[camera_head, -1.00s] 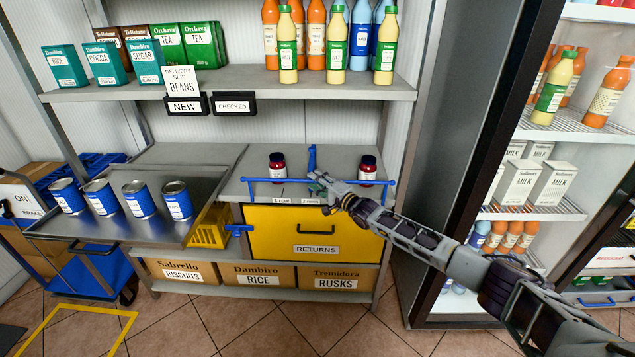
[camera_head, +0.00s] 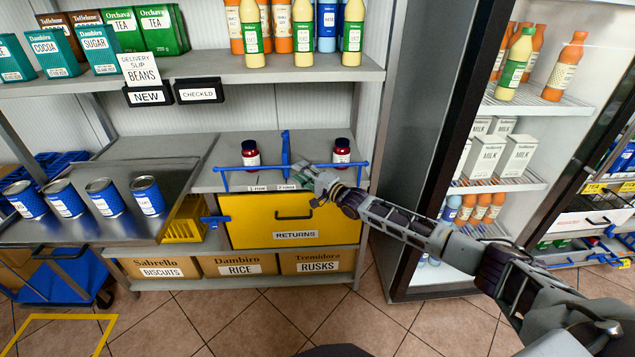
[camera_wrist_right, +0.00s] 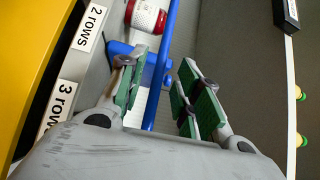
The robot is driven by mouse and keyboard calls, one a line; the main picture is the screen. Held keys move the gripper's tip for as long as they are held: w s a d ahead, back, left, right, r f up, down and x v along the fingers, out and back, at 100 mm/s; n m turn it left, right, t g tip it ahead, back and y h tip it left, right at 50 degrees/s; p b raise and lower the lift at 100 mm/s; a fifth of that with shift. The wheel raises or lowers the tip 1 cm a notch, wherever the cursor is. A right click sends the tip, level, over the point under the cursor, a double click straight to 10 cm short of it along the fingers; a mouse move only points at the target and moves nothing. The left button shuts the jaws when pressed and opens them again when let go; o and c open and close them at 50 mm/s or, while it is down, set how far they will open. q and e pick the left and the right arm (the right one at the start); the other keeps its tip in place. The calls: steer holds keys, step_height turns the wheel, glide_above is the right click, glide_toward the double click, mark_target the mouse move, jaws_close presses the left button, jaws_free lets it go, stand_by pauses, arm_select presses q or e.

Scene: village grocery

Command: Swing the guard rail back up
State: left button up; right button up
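The blue guard rail (camera_head: 240,169) runs level along the front edge of the shelf above the yellow returns drawer, in front of two dark red jars. My right gripper (camera_head: 312,181) is at the rail's right half, its fingers partly hidden by the wrist in the head view. In the right wrist view the blue bar (camera_wrist_right: 166,45) passes between the two green-padded fingers (camera_wrist_right: 160,98), which stand apart with gaps beside the bar. The gripper is open. My left gripper is not in view.
Jars (camera_head: 250,153) (camera_head: 342,150) stand behind the rail, with a blue upright piece (camera_head: 286,148) between them. The yellow drawer (camera_head: 250,212) is below. A tray of blue cans (camera_head: 148,196) is at left. A fridge (camera_head: 425,130) stands close at right.

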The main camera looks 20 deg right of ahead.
steer(key=v, duration=0.7)
stand_by(0.3)
steer(key=shift+f, duration=0.1)
stand_by(0.4)
